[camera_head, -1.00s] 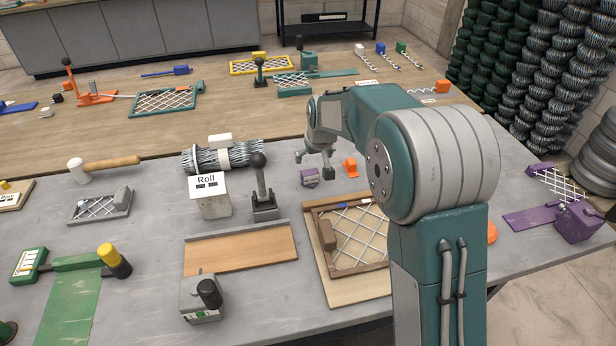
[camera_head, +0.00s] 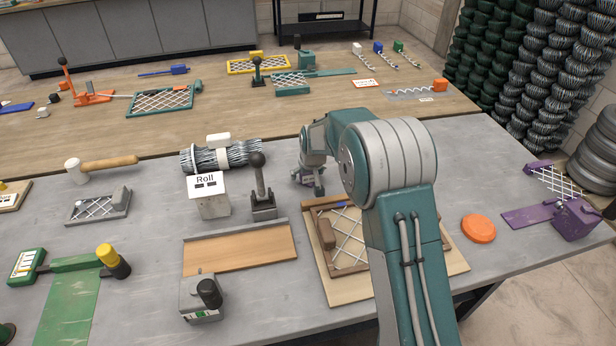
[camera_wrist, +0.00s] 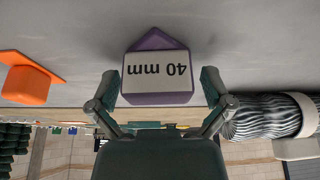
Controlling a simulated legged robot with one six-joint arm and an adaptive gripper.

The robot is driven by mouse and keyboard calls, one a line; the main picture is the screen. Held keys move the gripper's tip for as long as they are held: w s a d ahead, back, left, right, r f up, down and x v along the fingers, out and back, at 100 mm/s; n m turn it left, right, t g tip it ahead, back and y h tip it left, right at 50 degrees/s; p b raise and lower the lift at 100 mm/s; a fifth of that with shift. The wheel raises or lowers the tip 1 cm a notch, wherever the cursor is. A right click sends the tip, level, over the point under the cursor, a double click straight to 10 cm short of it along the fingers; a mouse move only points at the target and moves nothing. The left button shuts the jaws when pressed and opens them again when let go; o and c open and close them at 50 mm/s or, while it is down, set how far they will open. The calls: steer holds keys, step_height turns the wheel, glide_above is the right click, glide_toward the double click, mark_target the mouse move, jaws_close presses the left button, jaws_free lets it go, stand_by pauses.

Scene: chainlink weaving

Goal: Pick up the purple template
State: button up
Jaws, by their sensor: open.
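The purple template (camera_wrist: 157,62) is a small house-shaped block with a white face marked "40 mm", upside down in the wrist view. It stands on the grey table. My gripper (camera_wrist: 158,80) is open, with one finger on each side of the template's lower image half. I cannot tell whether the fingers touch it. In the head view, my gripper (camera_head: 311,184) is low at the table, and only a bit of the purple template (camera_head: 300,177) shows behind it.
An orange block (camera_wrist: 28,82) stands beside the template in the wrist view. The wire roll (camera_head: 222,156) and a black-knobbed lever (camera_head: 262,190) are to the left in the head view. A wooden-framed mesh board (camera_head: 335,285) lies in front, and an orange disc (camera_head: 479,228) lies right.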

steer(key=shift+c, duration=0.3)
steer(key=c, duration=1)
steer(key=shift+r, duration=0.1)
